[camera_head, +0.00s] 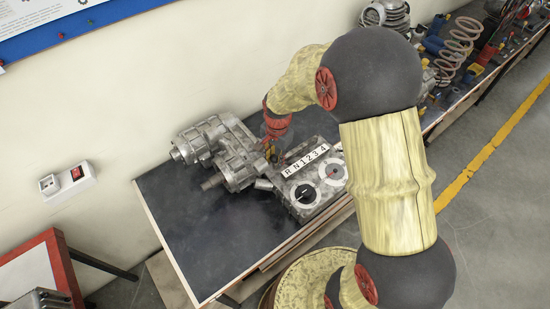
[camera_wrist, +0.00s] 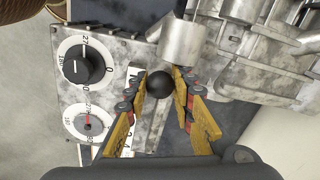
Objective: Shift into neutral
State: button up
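A black ball knob (camera_wrist: 160,84), which looks like the shift lever's top, sits between my gripper's two yellow fingers (camera_wrist: 159,75) in the wrist view. The fingers are open, with a gap on both sides of the ball. In the head view my gripper (camera_head: 272,150) is over the far left end of the gearbox control box (camera_head: 318,203). The white label (camera_head: 305,160) reads R N 1 2 3 4; in the wrist view my left finger partly covers it.
A dial with a black knob (camera_head: 305,194) and a gauge with a red pointer (camera_head: 333,173) are on the box. A metal gearbox housing (camera_head: 222,150) lies beside it. The dark bench top (camera_head: 200,235) is clear in front. A coil spring (camera_head: 455,50) and parts stand at the far right.

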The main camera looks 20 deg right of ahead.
grip_shut()
dwell(0.4)
jog(key=shift+w+d+r+g+y+p, duration=0.15)
jog(key=shift+w+d+r+y+p, duration=0.1)
jog(key=shift+d+r+y+p, duration=0.4)
jog(key=shift+w+d+r+g+y+p, duration=0.1)
jog(key=shift+w+d+r+y+p, duration=0.15)
jog(key=shift+d, duration=0.6)
jog(key=shift+w+d+r+g+y+p, duration=0.15)
jog(key=shift+w+d+r+y+p, duration=0.2)
jog(key=shift+d+p, duration=0.3)
jog(key=shift+s+d, duration=0.1)
jog(key=o, duration=0.6)
grip_release()
jog(key=v, duration=1.2)
